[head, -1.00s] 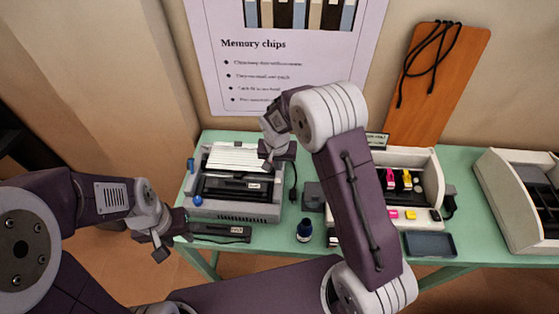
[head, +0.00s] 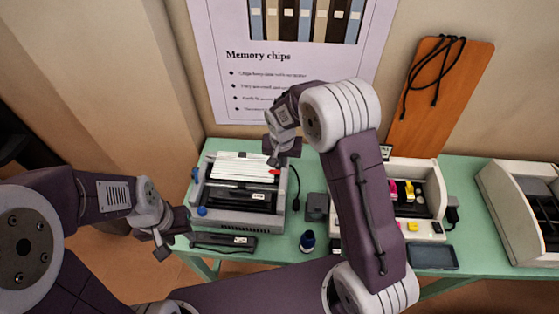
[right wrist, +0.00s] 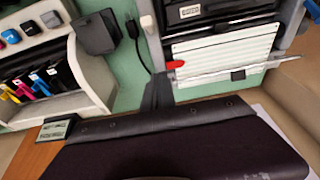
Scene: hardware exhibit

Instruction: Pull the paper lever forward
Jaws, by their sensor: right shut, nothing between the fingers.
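The printer (head: 233,220) stands on the green table at left, with a white ribbed panel at its back. The paper lever shows as a red tip (head: 273,171) at the printer's back right; in the right wrist view the red tip (right wrist: 175,64) sits beside the white panel. My right gripper (head: 274,164) is shut and empty, right by the red tip. In the right wrist view its dark fingers (right wrist: 158,92) are just below the tip; I cannot tell whether they touch it. My left gripper (head: 162,248) hangs off the table's left front; its jaws are unclear.
A black cable (head: 296,195) lies right of the printer. A dark ink bottle (head: 307,241), a white ink station (head: 433,180) and a grey tray (head: 432,256) stand further right. An orange board (head: 440,97) leans on the wall behind.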

